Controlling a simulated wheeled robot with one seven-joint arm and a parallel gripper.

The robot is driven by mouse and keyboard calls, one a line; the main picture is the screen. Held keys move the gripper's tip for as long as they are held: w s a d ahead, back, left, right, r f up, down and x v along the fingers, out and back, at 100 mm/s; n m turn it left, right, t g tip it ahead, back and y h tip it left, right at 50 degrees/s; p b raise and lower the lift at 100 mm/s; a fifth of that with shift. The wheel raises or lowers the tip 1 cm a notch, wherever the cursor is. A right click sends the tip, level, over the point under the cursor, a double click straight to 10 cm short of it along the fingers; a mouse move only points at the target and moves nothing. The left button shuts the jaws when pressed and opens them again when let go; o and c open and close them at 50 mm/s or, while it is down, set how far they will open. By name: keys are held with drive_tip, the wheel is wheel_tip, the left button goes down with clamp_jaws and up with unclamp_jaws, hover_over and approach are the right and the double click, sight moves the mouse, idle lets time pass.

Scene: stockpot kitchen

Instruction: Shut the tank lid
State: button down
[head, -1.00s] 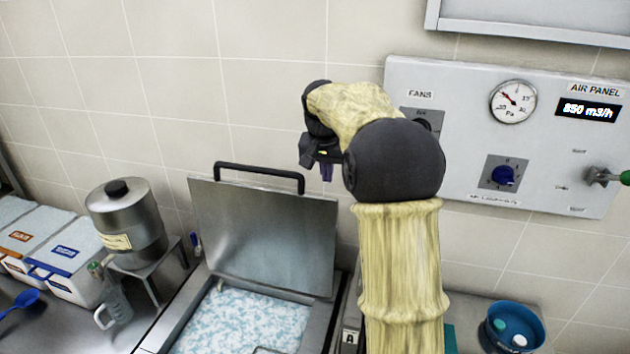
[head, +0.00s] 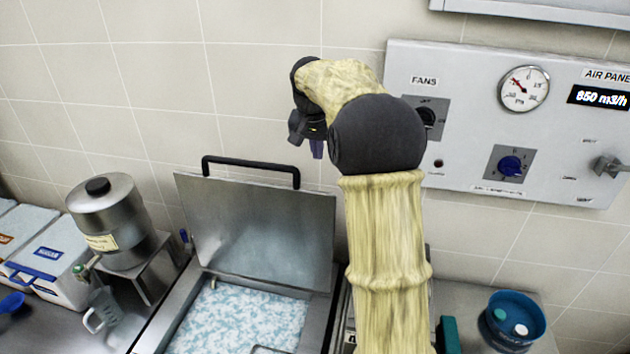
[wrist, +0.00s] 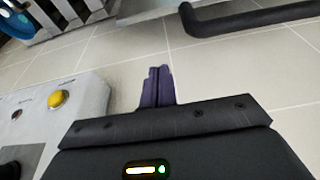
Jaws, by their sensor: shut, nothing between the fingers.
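The tank lid (head: 262,228) is a flat steel plate standing up open, tilted back at the rear of the tank (head: 188,318). Its black bar handle (head: 250,166) runs along the top edge and also shows in the wrist view (wrist: 250,17). The tank holds blue-and-white speckled contents. My gripper (head: 317,150) is shut and empty, just to the right of the handle and slightly above it, apart from it. In the wrist view its purple fingers (wrist: 157,88) are together, with the handle beyond them at the upper right.
A wall panel (head: 455,65) with gauge and knobs is to the right of my arm. A steel urn (head: 110,215) on a stand and a jug (head: 103,308) are left of the tank. A blue bowl (head: 514,320) stands at right. The wall above the lid is clear.

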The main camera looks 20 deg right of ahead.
wheel_tip(320, 180, down, 9)
drive_tip(key=p, duration=0.5)
drive_tip(key=shift+s+a, duration=0.25)
drive_tip(key=shift+a, duration=0.2)
drive_tip(key=shift+s+a, duration=0.1)
drive_tip(key=shift+s, duration=0.05)
